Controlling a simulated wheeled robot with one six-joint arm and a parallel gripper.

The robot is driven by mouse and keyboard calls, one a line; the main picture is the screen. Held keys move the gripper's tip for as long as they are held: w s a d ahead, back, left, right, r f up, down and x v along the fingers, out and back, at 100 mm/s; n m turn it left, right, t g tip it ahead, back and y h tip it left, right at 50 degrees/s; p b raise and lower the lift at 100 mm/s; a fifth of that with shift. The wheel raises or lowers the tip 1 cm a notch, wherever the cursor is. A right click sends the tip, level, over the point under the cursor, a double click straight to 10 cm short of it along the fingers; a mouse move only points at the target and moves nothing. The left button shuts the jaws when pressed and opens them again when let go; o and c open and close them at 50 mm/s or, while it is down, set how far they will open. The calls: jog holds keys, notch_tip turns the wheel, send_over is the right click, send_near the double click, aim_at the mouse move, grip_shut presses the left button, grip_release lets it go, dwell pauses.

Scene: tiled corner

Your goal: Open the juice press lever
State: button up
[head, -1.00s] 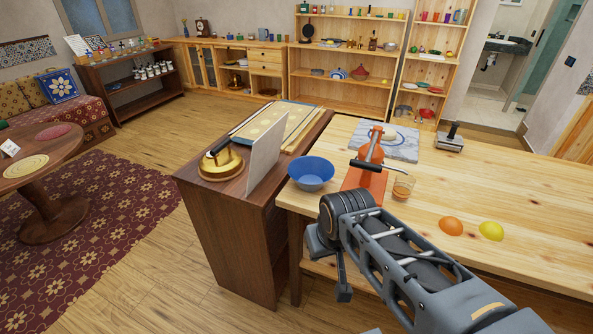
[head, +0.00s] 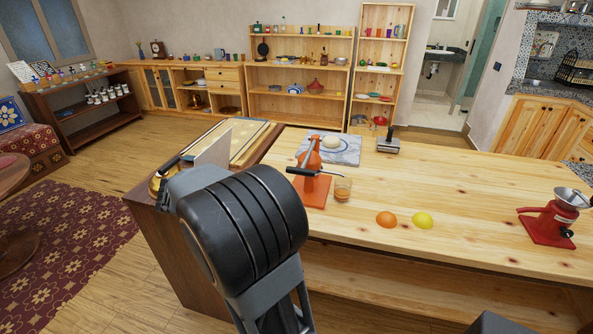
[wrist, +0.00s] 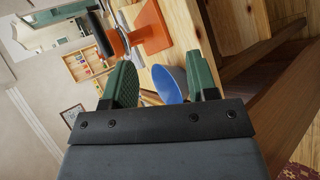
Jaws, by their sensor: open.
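The press lies beyond the fingertips, and no contact with the lever shows.
A blue bowl (wrist: 170,84) shows beyond and between the fingers. An orange (head: 386,219) and a lemon (head: 423,220) lie right of the glass. A red grinder (head: 552,222) stands at the counter's right. A marble slab (head: 342,150) is behind the press.

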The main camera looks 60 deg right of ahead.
aim_at(295, 172)
jog(key=w+d+r+m+g+h, duration=0.1)
jog(key=w+d+r+g+h, duration=0.2)
jog(key=d, duration=0.6)
jog(key=shift+h, duration=0.7)
jog(key=p+x, duration=0.1)
jog(key=x, duration=0.3)
jog(key=p+x, duration=0.1)
jog(key=x, duration=0.3)
jog(key=p+x, duration=0.1)
jog(key=x, duration=0.4)
jog(key=shift+s+a+f, duration=0.1)
jog(key=shift+s+f, duration=0.15)
jog(key=shift+s, duration=0.05)
grip_shut()
